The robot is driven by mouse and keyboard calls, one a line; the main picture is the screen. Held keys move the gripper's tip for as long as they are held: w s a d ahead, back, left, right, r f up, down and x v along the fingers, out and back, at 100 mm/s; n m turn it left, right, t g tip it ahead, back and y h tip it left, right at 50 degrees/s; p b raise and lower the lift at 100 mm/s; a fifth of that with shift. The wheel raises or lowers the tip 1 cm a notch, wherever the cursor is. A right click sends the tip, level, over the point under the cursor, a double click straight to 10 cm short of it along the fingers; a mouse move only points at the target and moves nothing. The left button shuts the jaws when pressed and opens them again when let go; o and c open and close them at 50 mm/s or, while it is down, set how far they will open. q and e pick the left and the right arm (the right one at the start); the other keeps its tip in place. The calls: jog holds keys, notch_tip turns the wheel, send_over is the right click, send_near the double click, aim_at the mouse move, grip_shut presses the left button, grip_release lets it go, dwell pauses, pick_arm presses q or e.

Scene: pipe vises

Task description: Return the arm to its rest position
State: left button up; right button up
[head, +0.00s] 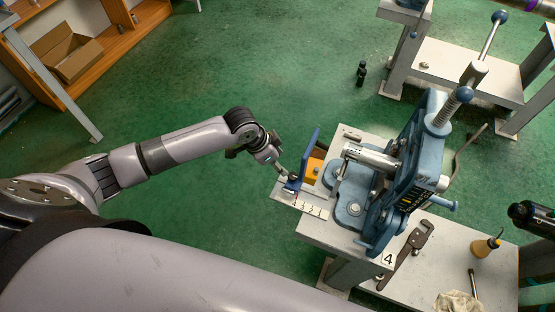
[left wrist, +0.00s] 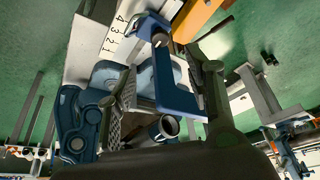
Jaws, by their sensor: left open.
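My left arm reaches in from the left in the head view, and its gripper (head: 283,170) is at the left edge of the vise bench. In the left wrist view the two fingers of my left gripper (left wrist: 166,72) stand apart, with a blue angled bracket (left wrist: 178,88) showing between them; I cannot tell whether they touch it. The bracket (head: 308,152) stands at the bench's left edge in the head view. Right of it is the blue pipe vise (head: 405,180) with a silver pipe (head: 370,157). My right gripper is not in view.
The bench (head: 325,232) carries a tag "4" and a numbered white strip (head: 312,209). An orange block (head: 315,168) sits behind the bracket. A pipe wrench (head: 408,252) lies on the lower shelf. A black bottle (head: 361,73) stands on the open green floor. A cardboard box (head: 67,52) is far left.

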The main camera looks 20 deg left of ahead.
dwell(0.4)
pick_arm(q)
jog(key=s+d+r+n, duration=0.2)
jog(key=s+d, duration=0.5)
jog(key=s, duration=0.4)
jog(key=s+a+r+n+y, duration=0.3)
jog(key=s+a+n, duration=0.2)
jog(key=s+a, duration=0.55)
notch_tip(320, 180, down, 35)
jog(key=s+g+b, duration=0.1)
jog(key=s+b, duration=0.2)
jog(key=b, duration=0.4)
jog(key=s+a+f+b, duration=0.1)
jog(key=s+f+b, duration=0.1)
jog(key=s+f, duration=0.5)
jog(key=s+a+f+g+b, duration=0.1)
jog(key=s+f+b, duration=0.2)
jog(key=s+f, duration=0.5)
notch_tip(320, 180, down, 4)
jog(key=shift+s+a+f, duration=0.1)
jog(key=shift+s+a, duration=0.2)
